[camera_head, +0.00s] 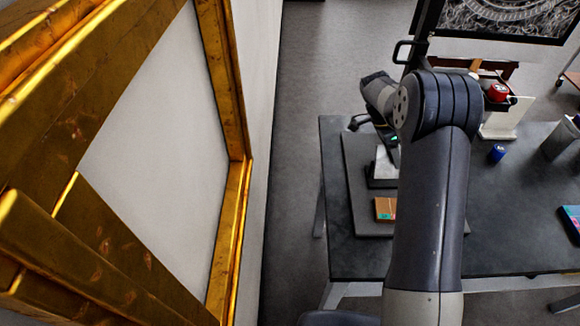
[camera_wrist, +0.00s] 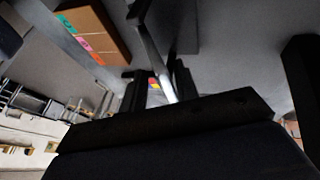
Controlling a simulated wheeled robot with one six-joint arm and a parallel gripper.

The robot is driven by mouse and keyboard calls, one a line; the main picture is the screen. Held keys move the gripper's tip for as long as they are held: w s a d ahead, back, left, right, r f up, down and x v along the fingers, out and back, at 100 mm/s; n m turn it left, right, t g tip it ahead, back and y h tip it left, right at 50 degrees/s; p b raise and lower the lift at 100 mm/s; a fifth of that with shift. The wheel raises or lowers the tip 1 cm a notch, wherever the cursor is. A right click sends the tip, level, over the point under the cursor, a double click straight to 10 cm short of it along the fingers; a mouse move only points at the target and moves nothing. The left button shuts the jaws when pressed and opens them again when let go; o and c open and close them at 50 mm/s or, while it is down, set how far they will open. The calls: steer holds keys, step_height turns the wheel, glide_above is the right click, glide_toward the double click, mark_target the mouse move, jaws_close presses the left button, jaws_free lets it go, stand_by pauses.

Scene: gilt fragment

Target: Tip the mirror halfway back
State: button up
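A small panel with a pale grey face and dark edges (camera_head: 384,167), which looks like the mirror, stands on a dark board on the table in the head view. In the wrist view it shows nearly edge-on as a thin light strip with a dark edge (camera_wrist: 158,62), running down toward my gripper (camera_wrist: 160,90). The strip's lower end lies between the two dark fingers. I cannot tell whether they touch it. In the head view my forearm and wrist hide most of my gripper and part of the panel.
A brown block with coloured labels (camera_head: 385,208) lies near the panel on the dark board (camera_head: 360,190); it also shows in the wrist view (camera_wrist: 93,30). A red can (camera_head: 497,91) and a blue can (camera_head: 497,153) are right of my arm. A large gilt frame (camera_head: 232,240) fills the left.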

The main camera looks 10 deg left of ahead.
mark_target(380, 160)
steer(key=t+b, duration=0.1)
steer(key=s+t+b, duration=0.1)
steer(key=t, duration=0.1)
steer(key=shift+f+m+y+b, duration=0.1)
steer(key=shift+m+y+b, duration=0.2)
steer(key=shift+y+b, duration=0.1)
steer(key=b+v, duration=0.1)
steer(key=v, duration=0.9)
steer(key=s+a+f+n+t+y+b, duration=0.1)
steer(key=a+f+n+t+y+b, duration=0.25)
steer(key=a+n+t, duration=0.6)
steer(key=s+a+n+y+b, duration=0.3)
steer(key=s+a+n+y, duration=0.5)
steer(key=s+a+n, duration=0.3)
steer(key=shift+a+f+n, duration=0.5)
steer(key=shift+a+n, duration=0.05)
steer(key=shift+a, duration=0.75)
steer(key=shift+o, duration=0.2)
